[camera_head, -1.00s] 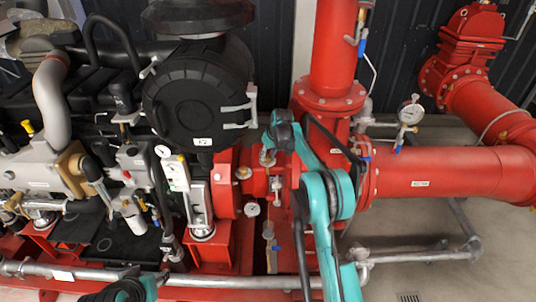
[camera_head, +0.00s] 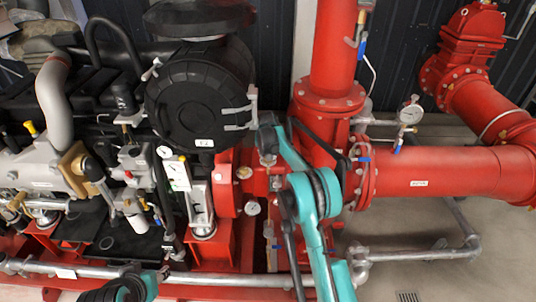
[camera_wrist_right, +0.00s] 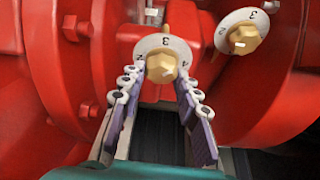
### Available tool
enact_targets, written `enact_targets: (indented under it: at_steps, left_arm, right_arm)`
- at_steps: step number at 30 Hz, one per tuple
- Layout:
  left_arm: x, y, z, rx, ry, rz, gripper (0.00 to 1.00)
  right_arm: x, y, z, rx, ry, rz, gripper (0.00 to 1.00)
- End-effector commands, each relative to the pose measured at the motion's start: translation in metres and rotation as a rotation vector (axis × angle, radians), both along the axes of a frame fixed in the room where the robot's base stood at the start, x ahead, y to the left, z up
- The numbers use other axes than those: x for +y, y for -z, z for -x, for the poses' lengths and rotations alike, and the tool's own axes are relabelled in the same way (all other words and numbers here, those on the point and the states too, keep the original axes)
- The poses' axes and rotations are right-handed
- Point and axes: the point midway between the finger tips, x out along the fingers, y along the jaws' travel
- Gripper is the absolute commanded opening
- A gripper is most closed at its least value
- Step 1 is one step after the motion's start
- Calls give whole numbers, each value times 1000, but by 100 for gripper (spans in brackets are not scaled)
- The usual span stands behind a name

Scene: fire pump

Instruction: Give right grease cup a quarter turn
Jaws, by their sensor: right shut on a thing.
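In the right wrist view a brass hex-headed grease cup (camera_wrist_right: 161,67) stands in front of a pale numbered dial plate with a 3 at its top. My right gripper (camera_wrist_right: 157,80) is shut on this cup, one finger on each side. A second brass cup (camera_wrist_right: 243,38) with its own dial plate sits apart at the upper right, on the red pump body (camera_wrist_right: 225,85). In the head view my right arm (camera_head: 315,195) reaches up to the middle of the pump, and the held cup is hard to make out there. Only part of my left arm shows, at the bottom left.
A red flange with bolts is close to the left finger in the wrist view. In the head view a black round housing (camera_head: 200,95) and a small gauge (camera_head: 252,207) are near my right arm. A grey pipe (camera_head: 200,280) runs along the front.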

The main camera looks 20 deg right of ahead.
Motion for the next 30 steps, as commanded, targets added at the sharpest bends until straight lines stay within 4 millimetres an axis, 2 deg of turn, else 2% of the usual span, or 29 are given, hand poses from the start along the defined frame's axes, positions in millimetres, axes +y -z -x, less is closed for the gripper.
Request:
enact_targets:
  at_steps: [14, 15, 17, 18, 26, 30]
  left_arm:
    - [0, 0, 0, 0, 0, 0, 40]
    - [0, 0, 0, 0, 0, 0, 40]
    - [0, 0, 0, 0, 0, 0, 40]
    - [0, 0, 0, 0, 0, 0, 40]
    - [0, 0, 0, 0, 0, 0, 40]
    - [0, 0, 0, 0, 0, 0, 40]
  right_arm:
    - [0, 0, 0, 1, 18, 0, 3]
    - [0, 0, 0, 1, 18, 0, 34]
    - [0, 0, 0, 1, 18, 0, 50]
    - [0, 0, 0, 1, 18, 0, 53]
    - [0, 0, 0, 1, 17, 0, 53]
    - [2, -9, 4, 1, 17, 0, 53]
